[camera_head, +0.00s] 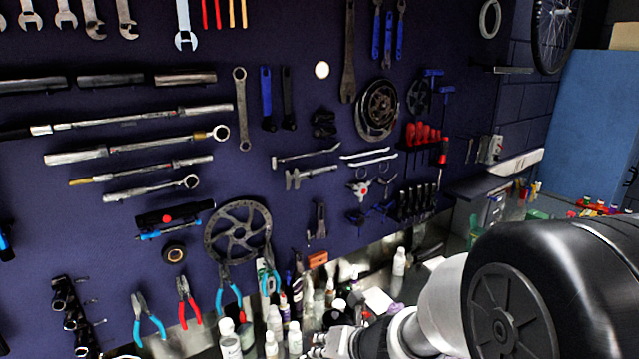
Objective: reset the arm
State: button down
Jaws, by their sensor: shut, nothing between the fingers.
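My arm enters from the lower right, with a large black joint and a white link reaching left. My gripper (322,345) is at the bottom edge of the view, small and partly cut off. It is shut and empty. It is in front of the bottles on the bench below the tool wall; whether it touches any of them I cannot tell.
A dark tool wall (110,235) fills the back, hung with wrenches, pliers and a brake disc (237,232). Several bottles (274,322) crowd the bench below it. A bike wheel (556,30) hangs at the upper right, near a blue panel (595,125).

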dwell(0.3)
jog(key=s+d+r+m+t+h+b, duration=0.1)
jog(key=s+d+r+m+h, duration=0.3)
jog(key=d+m, duration=0.45)
jog(key=s+d+r+m+t+h+b, duration=0.1)
jog(key=s+d+r+m+h+b, duration=0.15)
jog(key=d+r+m, duration=0.55)
jog(key=s+a+f+m+g, duration=0.1)
jog(key=s+f+m+g, duration=0.1)
jog(key=s+m, duration=0.7)
jog(key=s+a+f+m+g+b, duration=0.1)
jog(key=s+a+f+m+g, duration=0.1)
jog(key=s+m, duration=0.7)
jog(key=shift+s+f, duration=0.15)
jog(key=shift+s, duration=0.75)
